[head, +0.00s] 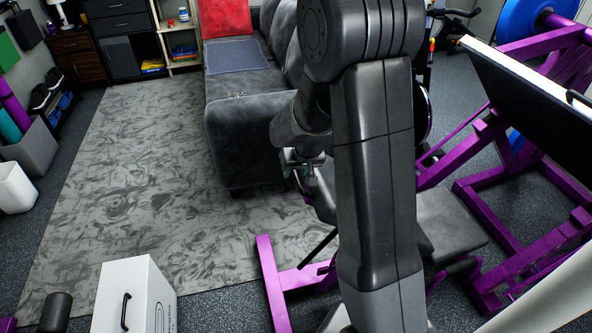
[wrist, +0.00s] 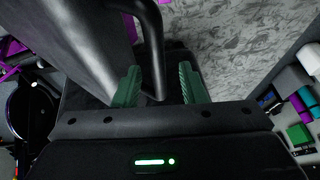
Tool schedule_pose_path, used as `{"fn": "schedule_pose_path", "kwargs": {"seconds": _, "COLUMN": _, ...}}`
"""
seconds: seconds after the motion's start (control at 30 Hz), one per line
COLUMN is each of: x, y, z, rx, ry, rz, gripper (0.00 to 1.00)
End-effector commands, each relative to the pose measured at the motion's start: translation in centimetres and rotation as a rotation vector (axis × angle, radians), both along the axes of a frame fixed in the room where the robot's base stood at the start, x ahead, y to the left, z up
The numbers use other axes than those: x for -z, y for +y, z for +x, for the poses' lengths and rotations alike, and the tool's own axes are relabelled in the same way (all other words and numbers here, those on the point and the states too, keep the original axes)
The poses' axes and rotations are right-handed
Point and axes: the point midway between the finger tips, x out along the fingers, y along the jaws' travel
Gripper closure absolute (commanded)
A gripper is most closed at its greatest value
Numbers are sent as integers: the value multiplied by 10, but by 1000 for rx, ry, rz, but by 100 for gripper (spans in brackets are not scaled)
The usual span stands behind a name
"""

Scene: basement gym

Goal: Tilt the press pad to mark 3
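My gripper (head: 293,163) is left of my arm in the head view, partly hidden by it, in front of the dark sofa's end. In the wrist view its two green fingers (wrist: 160,86) are spread apart. A black curved bar (wrist: 154,45) comes down between them, with visible gaps on both sides. The purple press machine (head: 492,205) stands at the right. It carries a large flat dark panel with a pale edge (head: 535,90), tilted; I cannot tell if this is the press pad. A dark grey padded seat (head: 452,218) shows below. No numbered mark is readable.
A grey sofa (head: 255,130) stands behind my gripper. A white box with a black handle (head: 133,297) is at the front left. A purple frame foot (head: 272,280) lies low in the middle. The patterned grey mat (head: 130,190) at the left is mostly clear.

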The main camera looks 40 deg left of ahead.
Motion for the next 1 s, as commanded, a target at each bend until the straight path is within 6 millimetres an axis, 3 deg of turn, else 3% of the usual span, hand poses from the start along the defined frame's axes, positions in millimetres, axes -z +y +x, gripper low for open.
{"fn": "schedule_pose_path", "kwargs": {"seconds": 0.17, "x": -18, "y": -6, "z": -2, "rx": 0, "ry": -2, "rz": 2, "gripper": 62}}
{"fn": "schedule_pose_path", "kwargs": {"seconds": 0.7, "x": -109, "y": -41, "z": -18, "rx": -1, "ry": -2, "rz": 3, "gripper": 62}}
{"fn": "schedule_pose_path", "kwargs": {"seconds": 1.0, "x": -126, "y": -49, "z": -22, "rx": -1, "ry": -1, "rz": 2, "gripper": 62}}
